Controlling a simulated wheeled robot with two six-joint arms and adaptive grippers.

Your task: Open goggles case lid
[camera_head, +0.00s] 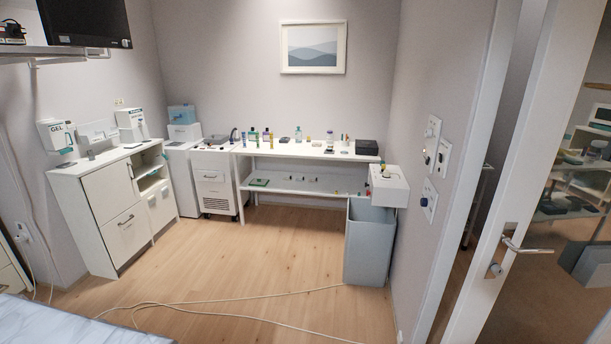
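I cannot make out a goggles case for certain. A small black box (367,147) sits at the right end of the white table against the far wall. It looks closed, but it is too small to tell whether it is the goggles case or has a lid. Neither of my grippers is in view.
The white table (300,151) holds several small bottles. A white cabinet (110,215) stands at left, a grey bin (368,245) at right. A couch corner (60,325) is at lower left. A cable (230,302) crosses the otherwise clear floor. A door (530,180) stands open at right.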

